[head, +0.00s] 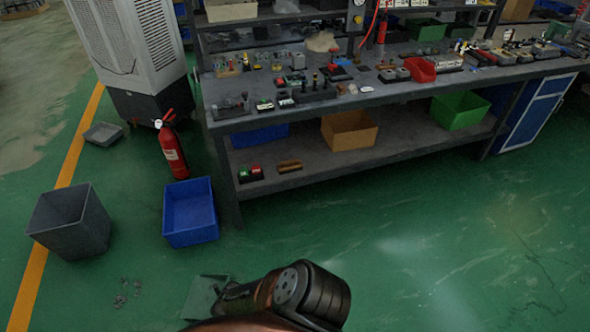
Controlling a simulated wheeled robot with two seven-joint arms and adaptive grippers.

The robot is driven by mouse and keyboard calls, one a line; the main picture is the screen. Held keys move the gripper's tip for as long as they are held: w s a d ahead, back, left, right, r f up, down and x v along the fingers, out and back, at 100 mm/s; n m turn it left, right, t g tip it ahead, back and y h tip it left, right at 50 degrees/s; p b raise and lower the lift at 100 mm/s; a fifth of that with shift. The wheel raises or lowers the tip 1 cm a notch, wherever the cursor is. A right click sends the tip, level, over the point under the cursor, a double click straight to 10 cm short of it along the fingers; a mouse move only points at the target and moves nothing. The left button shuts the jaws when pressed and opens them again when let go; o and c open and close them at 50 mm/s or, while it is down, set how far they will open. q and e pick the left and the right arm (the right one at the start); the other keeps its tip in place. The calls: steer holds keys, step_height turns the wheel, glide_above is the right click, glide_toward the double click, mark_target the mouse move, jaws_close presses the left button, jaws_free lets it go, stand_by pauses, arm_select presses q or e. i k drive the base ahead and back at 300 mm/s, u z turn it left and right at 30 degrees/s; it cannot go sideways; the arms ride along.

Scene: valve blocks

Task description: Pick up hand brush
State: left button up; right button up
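I cannot make out a hand brush for certain. A small brown oblong thing (289,166) lies on the bench's lower shelf and could be a brush, but it is too small to tell. A pale tan lump (320,41) lies on the bench top, and its kind is also unclear. A dark, rounded joint of my own arm shows at the bottom centre, over the floor in front of the bench. No fingertips of either gripper show.
The workbench (400,95) is crowded with small parts. A blue bin (190,238), a grey bin (70,250), a fire extinguisher (172,150) and a grey pan (103,134) stand on the left floor. Small debris (122,298) lies nearby. The right floor is clear.

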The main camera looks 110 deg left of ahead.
mark_target(294, 165)
steer(key=u, duration=2.4)
steer(key=i, duration=2.35)
steer(key=u, duration=2.6)
steer(key=i, duration=0.3)
steer(key=z, duration=0.15)
